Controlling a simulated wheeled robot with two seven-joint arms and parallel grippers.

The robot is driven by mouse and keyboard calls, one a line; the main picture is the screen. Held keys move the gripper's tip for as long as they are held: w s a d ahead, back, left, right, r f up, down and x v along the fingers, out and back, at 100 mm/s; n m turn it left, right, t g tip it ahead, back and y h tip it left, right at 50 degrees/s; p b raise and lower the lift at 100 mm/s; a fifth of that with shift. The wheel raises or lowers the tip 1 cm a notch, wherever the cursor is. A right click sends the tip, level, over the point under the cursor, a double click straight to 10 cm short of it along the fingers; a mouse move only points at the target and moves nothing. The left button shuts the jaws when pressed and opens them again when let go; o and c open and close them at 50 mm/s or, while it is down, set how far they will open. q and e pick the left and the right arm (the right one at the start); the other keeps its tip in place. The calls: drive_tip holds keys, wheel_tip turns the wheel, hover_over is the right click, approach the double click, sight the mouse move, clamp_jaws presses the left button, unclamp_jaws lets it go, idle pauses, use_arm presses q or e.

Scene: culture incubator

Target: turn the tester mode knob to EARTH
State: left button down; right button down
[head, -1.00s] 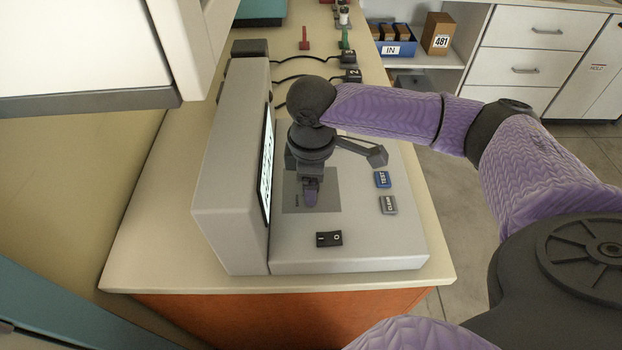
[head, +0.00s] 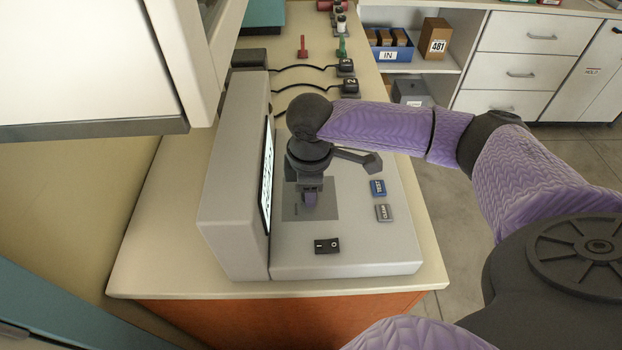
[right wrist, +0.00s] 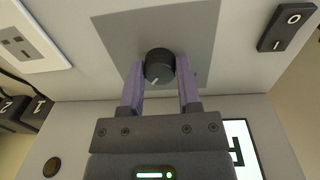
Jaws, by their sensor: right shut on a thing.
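The tester (head: 350,240) is a grey box with an upright screen panel on the bench. Its mode knob (right wrist: 159,64) is a small black round knob with a white pointer line, on a darker grey square plate (right wrist: 120,36). My right gripper (right wrist: 160,80) has its two purple fingers on either side of the knob and is shut on it. In the head view my right gripper (head: 310,198) points down onto the plate and hides the knob. The pointer line aims toward the lower left in the wrist view. The position labels are not readable. My left gripper is not in view.
A white cabinet (head: 80,70) hangs at the upper left. A blue IN bin (head: 389,53) sits on a shelf behind.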

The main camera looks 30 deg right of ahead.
drive_tip(key=n+p, duration=0.1)
drive_tip(key=p, duration=0.1)
drive_tip(key=n+p, duration=0.2)
drive_tip(key=p, duration=0.1)
drive_tip(key=shift+r, duration=0.35)
drive_tip(key=n+p, duration=0.2)
drive_tip(key=n, duration=0.1)
drive_tip(key=shift+f, duration=0.15)
drive_tip(key=n+p, duration=0.1)
drive_tip(key=n, duration=0.2)
drive_tip(key=shift+w+f+n+y, duration=0.1)
drive_tip(key=shift+n+y, duration=0.2)
drive_tip(key=shift+n, duration=0.1)
drive_tip(key=n+p, duration=0.1)
drive_tip(key=n, duration=0.2)
drive_tip(key=shift+n, duration=2.2)
